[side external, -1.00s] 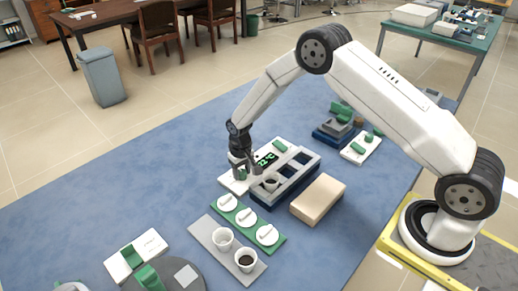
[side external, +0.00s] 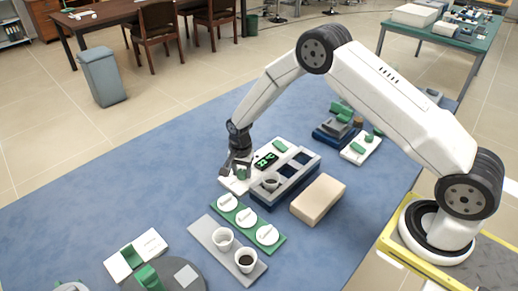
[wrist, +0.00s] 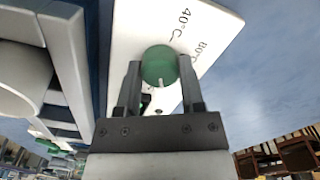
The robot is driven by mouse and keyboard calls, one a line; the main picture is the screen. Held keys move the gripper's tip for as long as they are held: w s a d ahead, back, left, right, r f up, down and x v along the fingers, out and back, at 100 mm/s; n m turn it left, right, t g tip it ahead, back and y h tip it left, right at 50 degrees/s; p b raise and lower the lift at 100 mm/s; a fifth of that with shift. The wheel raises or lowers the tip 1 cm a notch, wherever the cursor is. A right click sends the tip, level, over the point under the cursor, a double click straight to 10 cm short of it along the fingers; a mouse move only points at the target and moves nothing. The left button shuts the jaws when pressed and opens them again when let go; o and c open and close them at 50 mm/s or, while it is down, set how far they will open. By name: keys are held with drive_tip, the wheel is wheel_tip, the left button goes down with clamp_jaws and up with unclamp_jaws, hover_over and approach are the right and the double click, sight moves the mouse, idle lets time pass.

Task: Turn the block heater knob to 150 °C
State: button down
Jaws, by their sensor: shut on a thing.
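The block heater (side external: 300,178) stands on the blue table, with a white control panel (side external: 233,185) at its left end and a lit display (side external: 266,160) that seems to read 22 °C. The round green knob (wrist: 160,66) is on this panel. My gripper (side external: 238,172) is over the panel, its two fingers shut on the knob from opposite sides. In the wrist view, the knob's white mark points down toward my gripper. The labels 40 °C and 80 °C show above and to the right of the knob; I see no 150 °C label.
A small cup (side external: 271,182) sits in the heater's near well. A tan block (side external: 318,198) is to the right.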

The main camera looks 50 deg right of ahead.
sight(242, 171)
drive_tip(key=m, duration=0.4)
idle(0.6)
drive_tip(key=shift+c, duration=1)
unclamp_jaws()
drive_tip(key=shift+r, duration=0.15)
drive_tip(key=shift+r, duration=3.8)
